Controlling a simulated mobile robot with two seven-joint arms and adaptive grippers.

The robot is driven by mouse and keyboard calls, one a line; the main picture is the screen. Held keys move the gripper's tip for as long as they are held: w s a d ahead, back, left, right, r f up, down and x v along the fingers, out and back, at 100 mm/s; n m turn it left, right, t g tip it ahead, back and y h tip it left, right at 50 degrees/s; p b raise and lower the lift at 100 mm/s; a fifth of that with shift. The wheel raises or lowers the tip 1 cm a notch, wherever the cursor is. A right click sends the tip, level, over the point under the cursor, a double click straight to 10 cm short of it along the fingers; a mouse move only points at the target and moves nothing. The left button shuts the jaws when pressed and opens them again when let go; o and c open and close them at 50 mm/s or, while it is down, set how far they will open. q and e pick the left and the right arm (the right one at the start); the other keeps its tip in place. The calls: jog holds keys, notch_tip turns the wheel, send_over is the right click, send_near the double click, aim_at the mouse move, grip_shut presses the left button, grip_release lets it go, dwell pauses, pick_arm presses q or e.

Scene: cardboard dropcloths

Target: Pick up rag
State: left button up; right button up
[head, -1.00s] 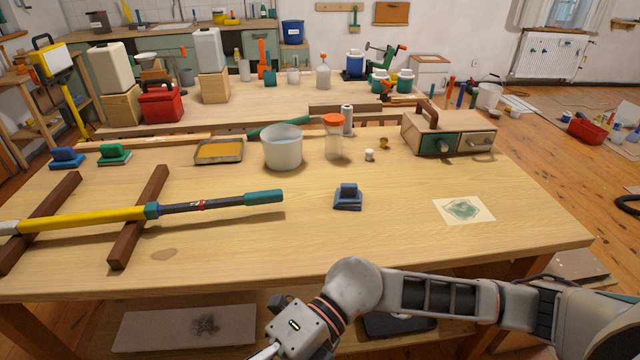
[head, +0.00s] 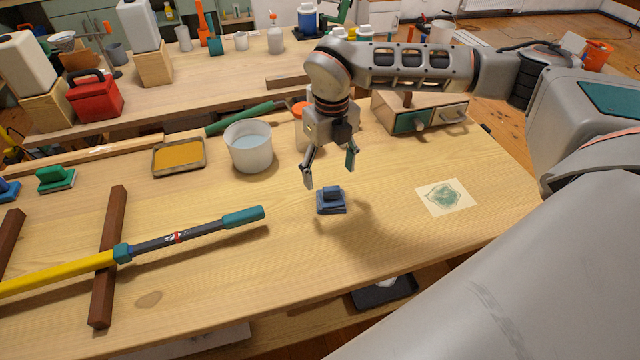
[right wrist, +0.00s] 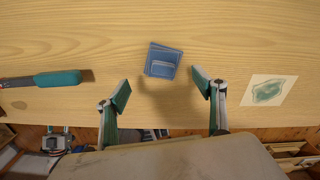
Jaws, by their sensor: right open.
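A flat cream square with a green stain (head: 446,197) lies on the right part of the wooden table; it looks like the rag, though I cannot be sure. It also shows at the right in the right wrist view (right wrist: 268,91). A blue block with a raised grip (head: 331,201) sits near the table's middle. My right gripper (head: 330,172) is open and empty, pointing down above and just behind the blue block. In the right wrist view the blue block (right wrist: 162,61) lies ahead, between the lines of the open fingers (right wrist: 162,92). My left gripper is not in view.
A white bucket (head: 249,150) and a tray with orange-brown contents (head: 179,157) stand behind left. A yellow pole with a teal grip (head: 243,217) rests on dark wooden bars at left. A drawer box (head: 398,112) stands behind right. The table front is clear.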

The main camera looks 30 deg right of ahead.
aim_at(332, 188)
jog(key=shift+w+f, duration=0.1)
jog(key=shift+f, duration=0.35)
jog(key=shift+s+d+f, duration=0.1)
jog(key=shift+s+f, duration=0.1)
jog(key=shift+f, duration=0.35)
jog(key=shift+s+f, duration=0.2)
jog(key=shift+f, duration=0.35)
jog(key=shift+w+d+f+p, duration=0.15)
jog(key=shift+f+p, duration=0.15)
jog(key=shift+f, duration=1.95)
jog(key=c, duration=1.3)
jog(key=shift+r, duration=0.15)
notch_tip(332, 188, up, 20)
jog(key=shift+f, duration=0.1)
